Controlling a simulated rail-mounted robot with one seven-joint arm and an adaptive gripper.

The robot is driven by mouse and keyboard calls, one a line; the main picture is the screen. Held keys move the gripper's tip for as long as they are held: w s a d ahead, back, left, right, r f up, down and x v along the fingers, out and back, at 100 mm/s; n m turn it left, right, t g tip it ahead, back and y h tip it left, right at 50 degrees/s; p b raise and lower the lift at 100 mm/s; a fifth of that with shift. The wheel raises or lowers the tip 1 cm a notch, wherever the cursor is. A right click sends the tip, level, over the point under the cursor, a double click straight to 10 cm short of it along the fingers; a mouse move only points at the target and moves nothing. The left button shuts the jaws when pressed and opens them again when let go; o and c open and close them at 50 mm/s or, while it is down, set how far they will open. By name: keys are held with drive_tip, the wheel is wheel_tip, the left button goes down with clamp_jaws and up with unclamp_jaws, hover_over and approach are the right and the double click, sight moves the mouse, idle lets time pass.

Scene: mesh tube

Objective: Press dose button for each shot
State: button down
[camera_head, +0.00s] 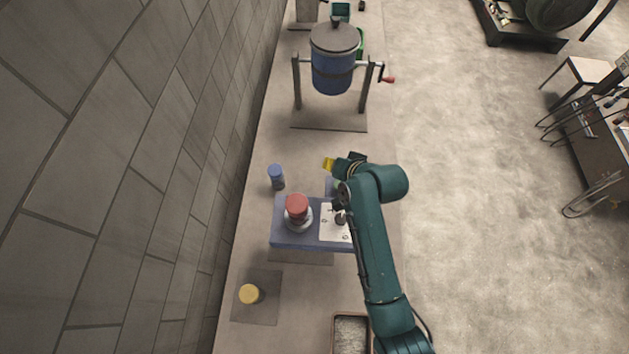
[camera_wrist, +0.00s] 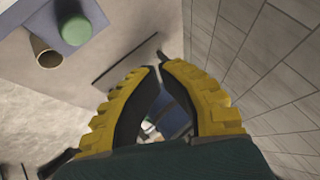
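A blue box-shaped device (camera_head: 283,234) stands on the bench in the head view. A red round knob or button (camera_head: 297,206) sits on a pale round base on its left part. A white panel (camera_head: 328,229) with a dark knob (camera_head: 341,218) is on its right part, partly covered by my arm. I cannot tell which part is the dose button. My gripper (camera_head: 329,164) is beyond the device, apart from the red part. In the wrist view my gripper's yellow and black fingers (camera_wrist: 157,69) have tips almost meeting, with nothing visible held between them.
A blue cylinder (camera_head: 276,177) stands left of my gripper. A yellow cylinder (camera_head: 249,294) stands on a dark mat nearer the front. A blue drum with a crank (camera_head: 333,72) is farther back. The wrist view shows a green-topped cylinder (camera_wrist: 76,31) and a brown tube (camera_wrist: 46,57). A wall borders the left.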

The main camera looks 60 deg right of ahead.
drive_tip(key=shift+s+d+m, duration=0.3)
drive_tip(key=shift+s+d, duration=0.65)
drive_tip(key=shift+s, duration=0.05)
drive_tip(key=shift+f, duration=0.1)
drive_tip(key=b, duration=0.7)
hover_over(338, 183)
wheel_tip(338, 183, down, 7)
drive_tip(key=shift+r, duration=0.1)
drive_tip(key=shift+f+b, duration=0.4)
drive_tip(key=shift+f, duration=0.55)
drive_tip(key=shift+f, duration=0.1)
drive_tip(key=shift+f, duration=0.35)
drive_tip(key=shift+f+b, duration=0.5)
drive_tip(key=shift+f, duration=0.4)
idle(0.3)
